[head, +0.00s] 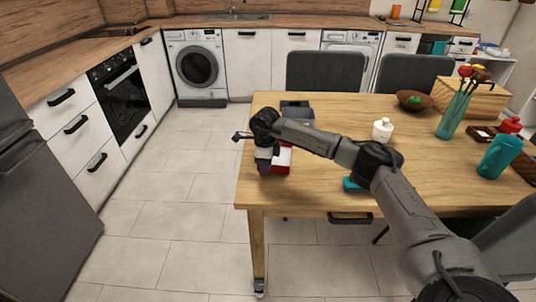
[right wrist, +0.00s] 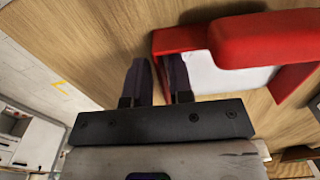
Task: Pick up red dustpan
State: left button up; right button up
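The red dustpan (head: 283,161) lies on the wooden table near its left front edge, partly hidden behind my right gripper in the head view. In the right wrist view the dustpan (right wrist: 185,40) shows red walls, a white inner face and a thick red handle on the right. My right gripper (head: 264,166) points down beside the dustpan, on its left. My left gripper is not in view.
The table (head: 320,190) also holds a dark grey tray (head: 297,110), a white bottle (head: 382,130), a teal block (head: 353,184), a brown bowl (head: 412,100) and a teal bottle (head: 499,157). Two grey chairs stand behind it. The floor left of the table is clear.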

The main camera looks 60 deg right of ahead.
grip_shut()
